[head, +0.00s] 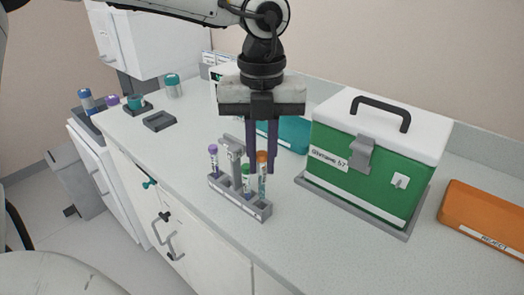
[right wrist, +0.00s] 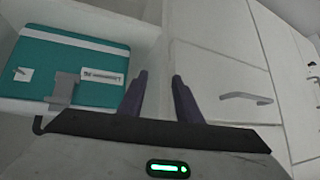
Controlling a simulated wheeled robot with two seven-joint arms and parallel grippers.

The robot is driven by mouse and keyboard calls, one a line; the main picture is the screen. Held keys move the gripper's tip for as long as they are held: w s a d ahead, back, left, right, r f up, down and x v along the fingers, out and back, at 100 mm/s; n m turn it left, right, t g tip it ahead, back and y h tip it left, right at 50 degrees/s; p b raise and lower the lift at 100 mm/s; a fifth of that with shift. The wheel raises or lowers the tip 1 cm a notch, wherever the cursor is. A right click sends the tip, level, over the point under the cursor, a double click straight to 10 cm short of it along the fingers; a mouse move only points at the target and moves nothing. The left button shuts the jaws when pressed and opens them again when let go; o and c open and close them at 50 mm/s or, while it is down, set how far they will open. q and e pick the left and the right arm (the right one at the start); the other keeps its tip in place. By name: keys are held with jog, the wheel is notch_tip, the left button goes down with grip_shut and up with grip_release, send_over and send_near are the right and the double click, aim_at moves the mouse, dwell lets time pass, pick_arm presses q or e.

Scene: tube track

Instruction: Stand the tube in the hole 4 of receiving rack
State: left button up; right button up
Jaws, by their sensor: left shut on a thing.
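The grey receiving rack (head: 226,193) stands on the counter, with a pale label strip along its front. A purple-capped tube (head: 214,165) stands at its left end and a green-capped tube (head: 246,182) nearer its right end. My left gripper (head: 261,166) points down over the right part of the rack, its dark fingers on either side of an orange-capped tube (head: 262,184). That tube is upright; whether its lower end is inside a hole or just above one is unclear. Hole numbers cannot be read. My right gripper (right wrist: 160,82) is open and empty in the right wrist view.
A green box with a white lid (head: 345,185) stands right of the rack on a grey tray. An orange reject tray (head: 485,215) is farther right, and a teal container (head: 294,133) is behind. A small dark holder (head: 159,121) is at the left. Counter in front of the green box is clear.

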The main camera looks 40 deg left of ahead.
pick_arm(q)
jog(key=shift+f, duration=0.3)
jog(key=shift+b, duration=0.45)
dwell(0.4)
jog(key=shift+f+b, duration=0.15)
jog(key=shift+b, duration=0.3)
jog(key=shift+f+b, duration=0.25)
jog(key=shift+b, duration=0.2)
dwell(0.5)
